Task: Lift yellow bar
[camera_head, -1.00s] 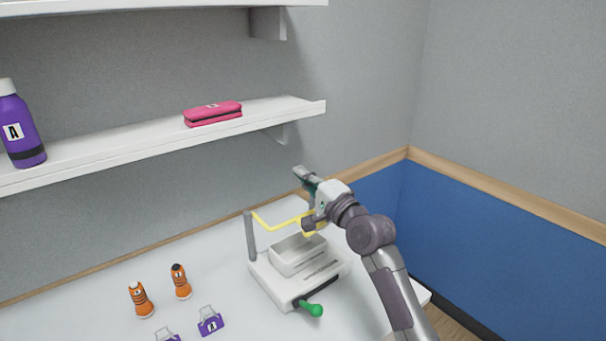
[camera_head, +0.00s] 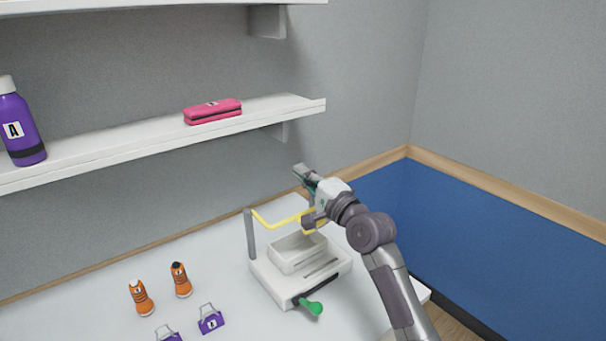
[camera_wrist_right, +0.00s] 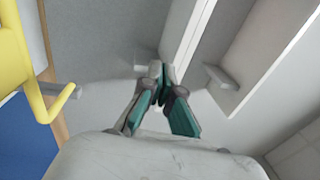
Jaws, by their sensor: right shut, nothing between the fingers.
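The yellow bar (camera_head: 276,224) is raised above the white device (camera_head: 302,283) on the table, running from a grey post (camera_head: 250,234) toward my right wrist. My right arm hides its right end. In the right wrist view the yellow bar (camera_wrist_right: 22,70) lies at the left edge, apart from the fingertips. My right gripper (camera_head: 301,171) is shut and empty, above and behind the bar, pointing up and left toward the wall. Its fingertips (camera_wrist_right: 156,72) meet in the right wrist view. The device has an open box on top and a green-handled lever (camera_head: 312,307) at its front. My left gripper is out of view.
Two orange shoes (camera_head: 140,298) and purple bag-like items (camera_head: 211,320) stand on the white table (camera_head: 215,262) left of the device. A shelf (camera_head: 150,140) above holds a pink case (camera_head: 213,111) and a purple bottle (camera_head: 20,130). The wall is close behind.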

